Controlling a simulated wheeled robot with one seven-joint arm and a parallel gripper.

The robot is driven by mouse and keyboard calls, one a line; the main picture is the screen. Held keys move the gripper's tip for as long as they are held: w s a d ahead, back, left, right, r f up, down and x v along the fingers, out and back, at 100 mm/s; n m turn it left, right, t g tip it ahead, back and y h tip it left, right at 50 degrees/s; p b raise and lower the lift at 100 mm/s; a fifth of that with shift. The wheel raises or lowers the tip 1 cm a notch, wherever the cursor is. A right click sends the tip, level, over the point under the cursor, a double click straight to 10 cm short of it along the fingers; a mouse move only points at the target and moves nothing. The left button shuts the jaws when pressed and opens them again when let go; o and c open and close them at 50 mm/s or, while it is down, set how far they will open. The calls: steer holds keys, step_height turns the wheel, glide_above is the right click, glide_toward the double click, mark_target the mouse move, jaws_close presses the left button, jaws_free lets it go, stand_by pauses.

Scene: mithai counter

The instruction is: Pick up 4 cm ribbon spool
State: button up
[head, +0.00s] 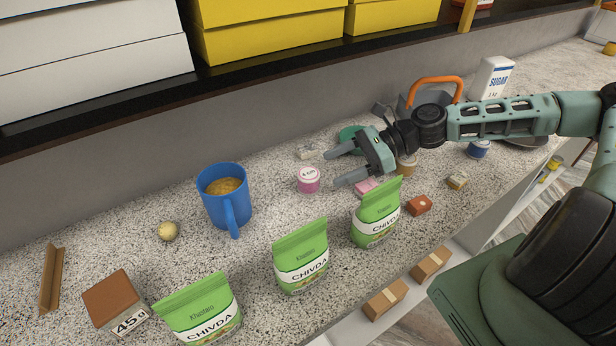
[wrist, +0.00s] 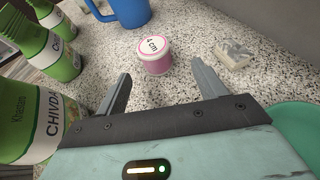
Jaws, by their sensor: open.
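The 4 cm ribbon spool (head: 308,180) is a small pink cylinder with a white label on top. It stands upright on the speckled counter, right of the blue mug. In the wrist view the spool (wrist: 155,56) stands ahead of my gripper, roughly centred between the finger lines and beyond the tips. My gripper (head: 333,169) is open and empty, its fingers pointing left toward the spool. In the wrist view my gripper's fingers (wrist: 159,79) are spread wide and touch nothing. The spool is in full view in both pictures.
A blue mug (head: 226,197) stands left of the spool. Green chivda packets (head: 302,257) stand in front. A small pale item (head: 306,152) lies behind it, and a green round thing (head: 351,137) lies behind my gripper. A black shelf (head: 270,63) overhangs the back.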

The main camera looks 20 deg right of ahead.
mark_target(312, 178)
steer(key=x, duration=0.4)
steer(key=p+x, duration=0.1)
steer(key=x, duration=0.2)
steer(key=shift+s+a+r+p, duration=0.1)
steer(key=shift+s+r+p, duration=0.1)
steer(key=shift+s+p, duration=0.15)
steer(key=shift+w+a+f, duration=0.2)
steer(key=shift+a+f, duration=0.2)
steer(key=shift+a, duration=0.1)
steer(key=c, duration=1.1)
